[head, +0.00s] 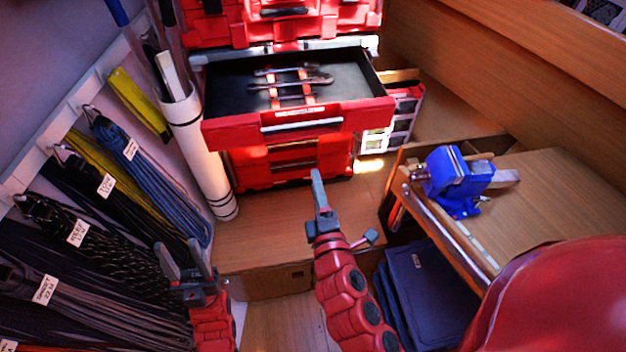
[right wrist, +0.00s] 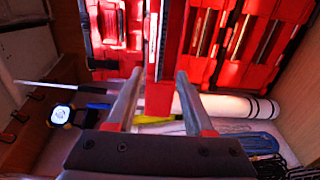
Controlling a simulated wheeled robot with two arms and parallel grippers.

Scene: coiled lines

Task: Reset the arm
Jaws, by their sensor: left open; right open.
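My left gripper (head: 185,266) is in the lower left of the head view, in front of the hanging coiled lines, with its fingers apart and empty. My right gripper (head: 342,215) is in the middle of the head view, in front of the red toolbox stack and apart from it. In the right wrist view the right gripper (right wrist: 157,103) shows its two fingers spread, with nothing held between them. The red toolbox drawers lie beyond the fingers in that view.
An open drawer (head: 222,84) holding several wrenches juts out from the red toolbox stack. Labelled coiled lines (head: 150,180) hang on the left wall. A white tube (head: 203,150) leans beside them. A blue vise (head: 455,180) sits on the wooden bench (head: 560,190) at right.

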